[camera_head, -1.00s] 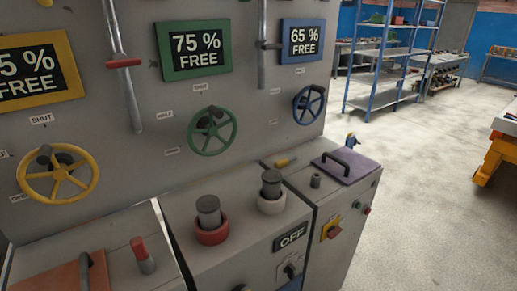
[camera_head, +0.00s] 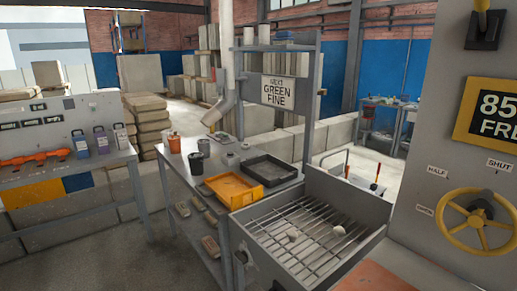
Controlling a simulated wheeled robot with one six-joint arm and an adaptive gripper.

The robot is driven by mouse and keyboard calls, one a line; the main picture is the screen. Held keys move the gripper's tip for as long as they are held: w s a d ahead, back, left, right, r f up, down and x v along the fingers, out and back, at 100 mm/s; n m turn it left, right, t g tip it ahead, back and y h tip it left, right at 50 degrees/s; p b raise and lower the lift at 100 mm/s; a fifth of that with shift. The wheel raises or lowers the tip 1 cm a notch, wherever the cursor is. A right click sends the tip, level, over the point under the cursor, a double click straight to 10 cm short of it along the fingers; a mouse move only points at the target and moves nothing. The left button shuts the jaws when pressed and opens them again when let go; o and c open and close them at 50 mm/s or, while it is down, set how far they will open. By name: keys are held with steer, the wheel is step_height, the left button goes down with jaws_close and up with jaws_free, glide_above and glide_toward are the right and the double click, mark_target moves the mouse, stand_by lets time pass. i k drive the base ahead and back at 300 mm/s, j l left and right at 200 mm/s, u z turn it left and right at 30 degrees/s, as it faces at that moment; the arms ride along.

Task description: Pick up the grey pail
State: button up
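On the metal bench left of the grate stand several small containers. An orange pail (camera_head: 174,142) is at the back left. A dark grey pail-like container (camera_head: 196,164) stands at the front, with another dark container (camera_head: 204,147) just behind it. A shorter grey container (camera_head: 231,160) stands to their right. They are too small to tell for certain which is the grey pail. My gripper is not in view.
An orange tray (camera_head: 233,203) and a black tray (camera_head: 294,174) lie on the bench. A metal box with a grate (camera_head: 335,258) stands in front, holding two pale lumps. A grey panel with a yellow handwheel (camera_head: 477,220) is at right. Floor at lower left is clear.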

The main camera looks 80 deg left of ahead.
mark_target(204, 144)
steer(key=u, duration=2.8)
steer(key=i+j+z, duration=0.2)
steer(key=j, duration=0.2)
steer(key=i+j+z, duration=0.15)
steer(key=j, duration=0.3)
steer(key=i+j+z, duration=0.2)
steer(key=j, duration=0.3)
steer(key=i+j+z, duration=0.15)
steer(key=j, duration=0.3)
steer(key=i+j+z, duration=0.2)
steer(key=j, duration=0.3)
steer(key=j+z, duration=0.15)
steer(key=j, duration=0.35)
